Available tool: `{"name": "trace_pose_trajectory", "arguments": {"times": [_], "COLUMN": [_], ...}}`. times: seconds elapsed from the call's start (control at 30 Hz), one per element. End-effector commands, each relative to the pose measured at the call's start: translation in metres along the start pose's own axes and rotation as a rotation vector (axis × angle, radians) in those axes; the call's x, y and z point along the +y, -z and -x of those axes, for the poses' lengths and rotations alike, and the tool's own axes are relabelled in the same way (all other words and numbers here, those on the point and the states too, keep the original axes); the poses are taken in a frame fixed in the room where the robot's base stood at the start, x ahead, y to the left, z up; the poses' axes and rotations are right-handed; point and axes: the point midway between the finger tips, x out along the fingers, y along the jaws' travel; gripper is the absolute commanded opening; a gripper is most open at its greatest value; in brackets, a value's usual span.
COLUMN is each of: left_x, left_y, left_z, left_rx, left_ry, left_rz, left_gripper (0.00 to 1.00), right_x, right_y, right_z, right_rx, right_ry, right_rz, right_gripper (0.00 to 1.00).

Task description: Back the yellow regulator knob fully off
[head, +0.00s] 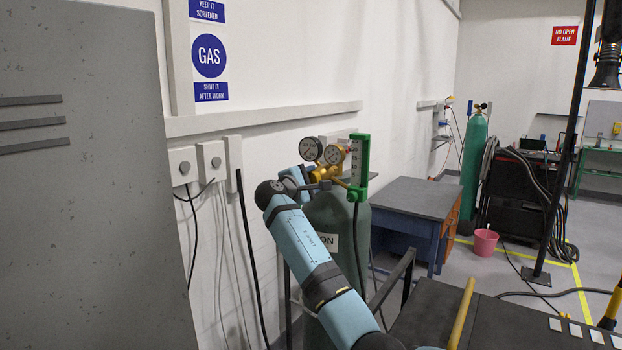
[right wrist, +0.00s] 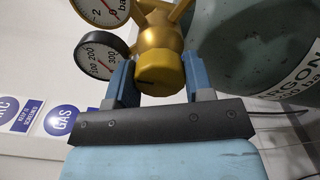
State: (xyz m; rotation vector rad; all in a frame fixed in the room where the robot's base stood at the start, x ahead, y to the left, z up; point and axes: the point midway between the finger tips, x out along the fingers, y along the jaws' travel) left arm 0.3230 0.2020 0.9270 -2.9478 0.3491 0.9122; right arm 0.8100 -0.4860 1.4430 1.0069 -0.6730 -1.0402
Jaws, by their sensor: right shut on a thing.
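The yellow regulator knob (right wrist: 160,72) sits on the front of the brass regulator (right wrist: 160,30) in the right wrist view. My right gripper (right wrist: 160,78) is shut on it, with one blue finger on each side of the knob. In the head view, my right gripper (head: 318,186) is at the regulator (head: 336,173) on top of the green-grey argon cylinder (head: 340,235). I cannot make out the knob clearly there. Two round gauges (head: 311,148) stand above the regulator. My left gripper is not in view.
A green flowmeter (head: 361,160) stands right beside the regulator. The white wall (head: 275,70) is close behind the cylinder, and a grey cabinet (head: 80,200) fills the left. A blue workbench (head: 415,200) stands to the right. A dark hose (head: 357,250) hangs down the cylinder.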

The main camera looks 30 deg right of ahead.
Motion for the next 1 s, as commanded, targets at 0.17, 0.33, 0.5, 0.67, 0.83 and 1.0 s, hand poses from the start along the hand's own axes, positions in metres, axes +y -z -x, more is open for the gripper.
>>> {"name": "trace_pose_trajectory", "arguments": {"times": [0.17,0.33,0.5,0.67,0.83,1.0], "left_x": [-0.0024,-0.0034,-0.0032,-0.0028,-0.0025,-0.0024], "left_y": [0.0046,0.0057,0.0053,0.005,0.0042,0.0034], "left_z": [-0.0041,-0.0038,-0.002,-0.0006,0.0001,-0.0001], "left_rx": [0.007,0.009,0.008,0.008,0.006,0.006], "left_ry": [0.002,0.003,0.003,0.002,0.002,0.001], "left_rz": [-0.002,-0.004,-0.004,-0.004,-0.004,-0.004], "left_gripper": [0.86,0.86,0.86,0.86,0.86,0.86], "right_x": [-0.0003,-0.0004,-0.0004,-0.0004,-0.0003,-0.0003], "right_y": [0.0004,0.0005,0.0005,0.0005,0.0004,0.0005], "right_z": [0.0002,0.0002,0.0003,0.0002,0.0002,0.001], "right_rx": [0.001,0.001,0.0,0.0,0.0,0.0], "right_ry": [-0.001,0.0,0.0,0.0,0.0,0.0], "right_rz": [0.034,0.044,0.044,0.044,0.043,0.042], "right_gripper": [0.24,0.24,0.24,0.59,0.73,0.73]}}
